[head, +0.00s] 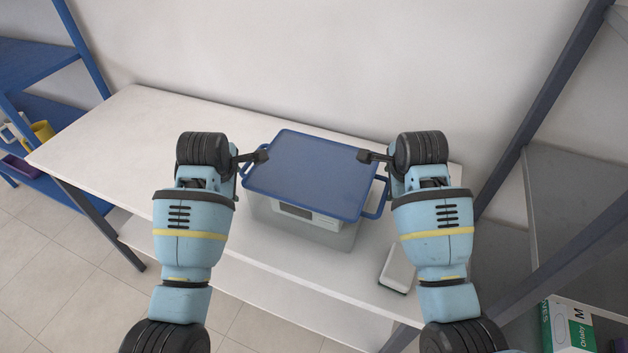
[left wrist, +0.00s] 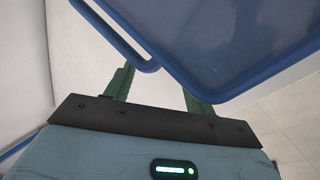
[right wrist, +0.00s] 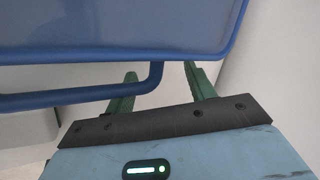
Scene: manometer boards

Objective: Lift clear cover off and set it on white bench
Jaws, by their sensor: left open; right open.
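The clear cover (head: 262,212) stands on the white bench (head: 130,140). It has see-through walls, a blue top (head: 312,172) and blue side handles. A white device (head: 308,215) shows through its front wall. My left gripper (head: 258,156) is open at the cover's left side. In the left wrist view, the left handle (left wrist: 122,40) reaches between the open fingers. My right gripper (head: 368,156) is open at the right side. In the right wrist view, the right handle's bend (right wrist: 156,76) lies between the open fingers. I cannot tell whether any finger touches a handle.
A small white box-like object (head: 397,267) lies on the bench at the cover's front right. The bench's left part is clear. A blue shelf (head: 45,110) with a yellow mug (head: 42,131) stands at left. A dark grey rack (head: 560,190) stands at right, with a green-and-white carton (head: 568,325).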

